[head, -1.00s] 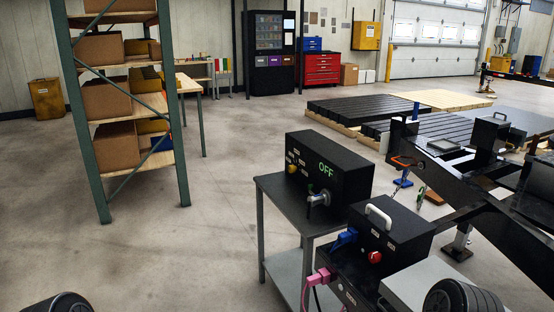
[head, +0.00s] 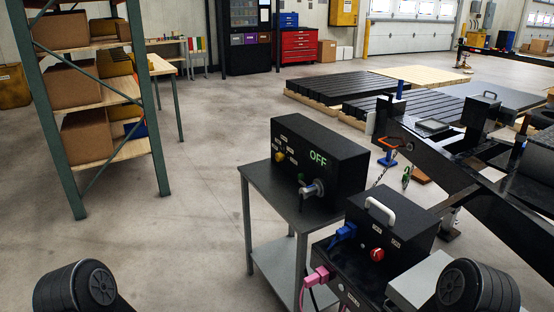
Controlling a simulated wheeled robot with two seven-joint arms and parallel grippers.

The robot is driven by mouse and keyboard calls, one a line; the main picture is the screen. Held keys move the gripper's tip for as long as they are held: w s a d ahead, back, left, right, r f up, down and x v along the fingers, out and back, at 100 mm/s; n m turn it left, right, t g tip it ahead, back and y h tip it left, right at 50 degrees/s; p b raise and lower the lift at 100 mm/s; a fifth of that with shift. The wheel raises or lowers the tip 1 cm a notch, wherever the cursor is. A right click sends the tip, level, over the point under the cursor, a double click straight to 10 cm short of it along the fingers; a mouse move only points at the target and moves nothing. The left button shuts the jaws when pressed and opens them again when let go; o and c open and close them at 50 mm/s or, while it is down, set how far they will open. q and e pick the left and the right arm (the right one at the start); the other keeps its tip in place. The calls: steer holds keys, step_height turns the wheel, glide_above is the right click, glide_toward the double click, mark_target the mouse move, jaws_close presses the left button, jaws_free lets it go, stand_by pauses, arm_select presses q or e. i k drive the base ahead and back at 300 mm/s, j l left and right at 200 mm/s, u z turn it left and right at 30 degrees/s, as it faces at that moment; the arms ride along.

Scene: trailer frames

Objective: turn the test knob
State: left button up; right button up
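A black test box (head: 345,181) with a lit green "OFF" sign stands on a grey cart (head: 262,185), near the middle of the head view. Its front carries a grey knob or connector (head: 314,189) with a small green part beside it. Neither of my grippers shows. Only rounded black parts of my arms show at the bottom left and bottom right, apart from the box.
A second black box (head: 410,228) with a white handle, red knob (head: 376,254), blue plug (head: 344,234) and pink plug (head: 317,275) stands in front on the right. A black trailer frame (head: 455,170) fills the right. A shelf (head: 160,160) stands left; floor between is clear.

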mark_target(279, 157)
steer(key=i+j+z, duration=0.1)
steer(key=i+j, duration=0.2)
steer(key=j, duration=0.25)
steer(key=i+j+z, duration=0.1)
steer(key=i+j, duration=0.25)
steer(key=j, duration=0.2)
steer(key=i+j+z, duration=0.1)
steer(key=i+j, duration=0.15)
steer(key=j, duration=0.35)
steer(key=i+j+z, duration=0.1)
steer(key=i+j, duration=0.2)
steer(key=j, duration=0.3)
steer(key=i+j, duration=0.2)
steer(key=j, duration=0.45)
steer(key=i+j+z, duration=0.15)
steer(key=j, duration=0.5)
steer(key=i+j+z, duration=0.1)
steer(key=i+j, duration=0.2)
steer(key=j, duration=0.35)
steer(key=i+j+z, duration=0.1)
steer(key=j, duration=0.55)
steer(key=i, duration=0.1)
